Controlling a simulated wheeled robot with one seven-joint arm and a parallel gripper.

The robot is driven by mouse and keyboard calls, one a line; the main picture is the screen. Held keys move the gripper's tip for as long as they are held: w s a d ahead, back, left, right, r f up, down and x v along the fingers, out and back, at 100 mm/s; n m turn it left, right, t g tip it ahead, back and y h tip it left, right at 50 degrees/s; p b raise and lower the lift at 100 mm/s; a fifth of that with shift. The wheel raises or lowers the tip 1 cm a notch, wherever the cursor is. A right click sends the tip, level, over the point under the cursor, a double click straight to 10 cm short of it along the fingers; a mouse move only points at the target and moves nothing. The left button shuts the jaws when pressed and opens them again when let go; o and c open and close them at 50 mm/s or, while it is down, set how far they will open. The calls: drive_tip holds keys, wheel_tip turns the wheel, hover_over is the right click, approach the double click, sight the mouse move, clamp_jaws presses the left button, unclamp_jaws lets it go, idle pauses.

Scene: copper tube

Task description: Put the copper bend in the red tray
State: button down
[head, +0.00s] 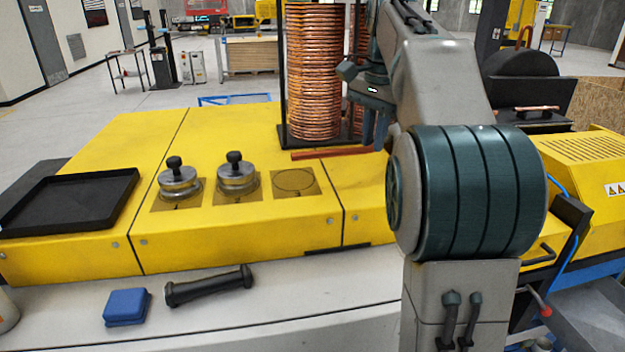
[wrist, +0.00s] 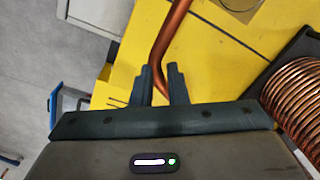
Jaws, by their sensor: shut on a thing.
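The copper bend (head: 330,153) shows in the head view as a reddish bar reaching left from my gripper (head: 377,130), low over the yellow machine top. My arm hides its right end. In the wrist view the copper bend (wrist: 172,35) runs up from between the fingers of my gripper (wrist: 164,88), with a bend just beyond the fingertips. My gripper is shut on it. I cannot tell whether the bend touches the yellow surface. No red tray shows; a black, empty, shallow tray (head: 72,229) lies at the left of the yellow top.
A tall copper coil (head: 315,75) stands in a dark frame behind the bend; it also shows in the wrist view (wrist: 297,98). Two knobbed metal weights (head: 179,182) (head: 237,174) sit left of an empty circle mark (head: 294,182). A blue block (head: 126,307) and black handle (head: 208,286) lie in front.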

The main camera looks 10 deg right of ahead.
hover_over(327, 194)
wheel_tip(327, 194, down, 5)
drive_tip(key=shift+s+f, duration=0.1)
drive_tip(key=shift+s, duration=0.05)
drive_tip(key=shift+f, duration=1.95)
drive_tip(key=c, duration=1.4)
unclamp_jaws()
drive_tip(key=shift+c, duration=0.2)
